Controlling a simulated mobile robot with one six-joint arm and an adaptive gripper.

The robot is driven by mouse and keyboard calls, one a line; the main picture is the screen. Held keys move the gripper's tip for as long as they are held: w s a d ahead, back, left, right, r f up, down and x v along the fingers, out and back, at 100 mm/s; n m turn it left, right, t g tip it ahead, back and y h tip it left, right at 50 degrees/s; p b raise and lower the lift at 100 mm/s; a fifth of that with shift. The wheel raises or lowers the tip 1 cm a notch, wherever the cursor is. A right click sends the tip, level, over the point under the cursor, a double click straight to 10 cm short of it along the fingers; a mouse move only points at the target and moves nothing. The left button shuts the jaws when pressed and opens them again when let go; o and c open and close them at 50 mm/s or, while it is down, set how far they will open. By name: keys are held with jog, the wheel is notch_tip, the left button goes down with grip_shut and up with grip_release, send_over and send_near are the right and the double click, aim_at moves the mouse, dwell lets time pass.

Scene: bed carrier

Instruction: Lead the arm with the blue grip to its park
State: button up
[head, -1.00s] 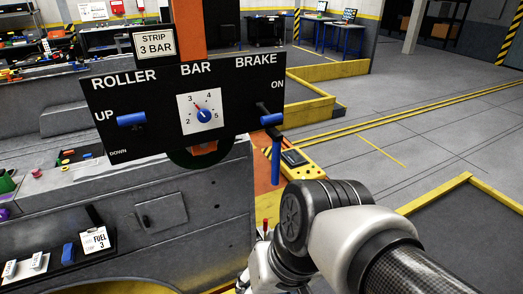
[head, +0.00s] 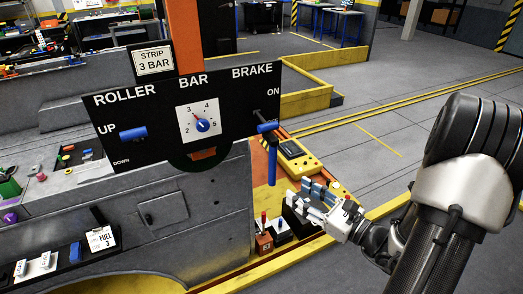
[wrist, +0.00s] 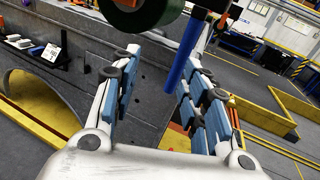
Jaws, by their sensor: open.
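The blue grip (head: 272,165) is an upright blue rod below the right end of the black panel, by the brake lever. The arm that carries it is mostly hidden behind the panel in the head view. The grip also shows in the wrist view (wrist: 183,58), slanting down between my spread fingers, nearer the right one. My gripper (head: 302,195) is open, to the right of and a little below the grip in the head view. It also shows in the wrist view (wrist: 160,80) with nothing clamped. I cannot tell whether a finger touches the grip. No marked park is clear.
The black panel (head: 232,140) carries a roller lever (head: 133,134), a bar dial (head: 202,125) and a brake lever (head: 267,127). A dark round drum (wrist: 140,12) sits at the wrist view's top. Small blocks (head: 278,228) stand below my gripper. Open floor lies right.

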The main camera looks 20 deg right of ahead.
aim_at(275, 164)
jog(key=w, duration=0.5)
jog(key=w+m+h+b, duration=0.1)
jog(key=w, duration=0.5)
jog(key=w+f+m+h+b, duration=0.1)
jog(key=w, duration=0.4)
jog(key=shift+w+a+t, duration=0.2)
jog(key=shift+a+t, duration=0.15)
jog(key=shift+t, duration=0.05)
jog(key=shift+c, duration=0.5)
grip_shut()
